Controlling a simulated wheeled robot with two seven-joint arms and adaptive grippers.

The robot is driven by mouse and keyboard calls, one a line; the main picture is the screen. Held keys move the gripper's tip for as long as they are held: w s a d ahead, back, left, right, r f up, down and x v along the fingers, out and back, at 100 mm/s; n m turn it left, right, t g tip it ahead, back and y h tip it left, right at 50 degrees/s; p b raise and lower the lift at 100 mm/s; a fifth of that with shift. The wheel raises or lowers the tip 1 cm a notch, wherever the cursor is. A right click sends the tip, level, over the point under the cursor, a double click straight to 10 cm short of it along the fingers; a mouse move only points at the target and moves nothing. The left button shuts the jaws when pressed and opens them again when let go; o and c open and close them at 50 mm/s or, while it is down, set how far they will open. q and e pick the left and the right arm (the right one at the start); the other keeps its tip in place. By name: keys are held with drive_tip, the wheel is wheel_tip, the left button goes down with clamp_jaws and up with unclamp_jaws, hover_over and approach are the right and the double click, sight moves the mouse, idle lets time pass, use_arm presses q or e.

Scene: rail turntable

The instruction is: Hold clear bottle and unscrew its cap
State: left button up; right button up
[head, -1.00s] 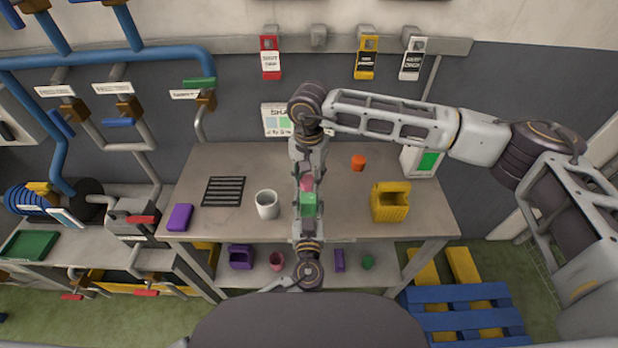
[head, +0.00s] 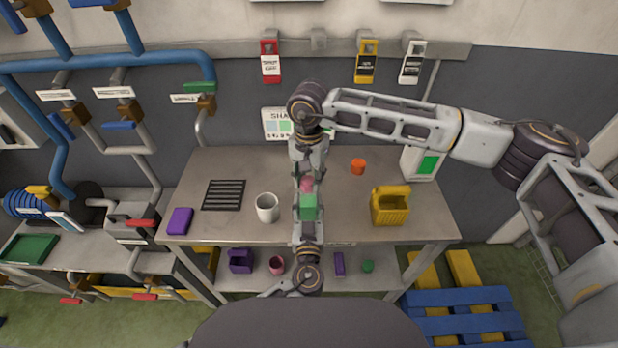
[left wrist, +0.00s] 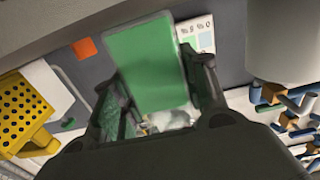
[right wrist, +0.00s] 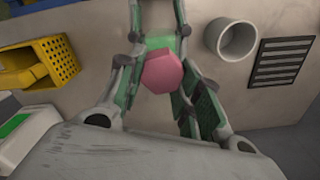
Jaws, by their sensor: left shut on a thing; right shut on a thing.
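The bottle (head: 308,208) shows as a green block with a pink cap (head: 306,184), held in the air above the middle of the workbench. In the left wrist view the green body (left wrist: 148,65) has a thin pale see-through edge. My left gripper (head: 307,214) comes from the near side and is shut on the body. My right gripper (head: 307,176) comes from the far side and is shut on the cap. In the right wrist view the cap (right wrist: 162,71) sits between its fingers. I cannot tell whether the cap is loose on the bottle.
A lower shelf holds several small items. Pipes and valves are at left.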

sight(308, 188)
drive_tip(key=shift+r, duration=0.15)
drive_tip(key=shift+r, duration=2.4)
use_arm(q)
drive_tip(key=o, duration=1.5)
drive_tip(key=shift+r, duration=0.2)
drive_tip(key=shift+r, duration=4.8)
drive_tip(key=shift+s+f, duration=0.1)
drive_tip(key=shift+s, duration=0.05)
use_arm(e)
drive_tip(key=shift+s+f, duration=0.1)
drive_tip(key=shift+s, duration=0.05)
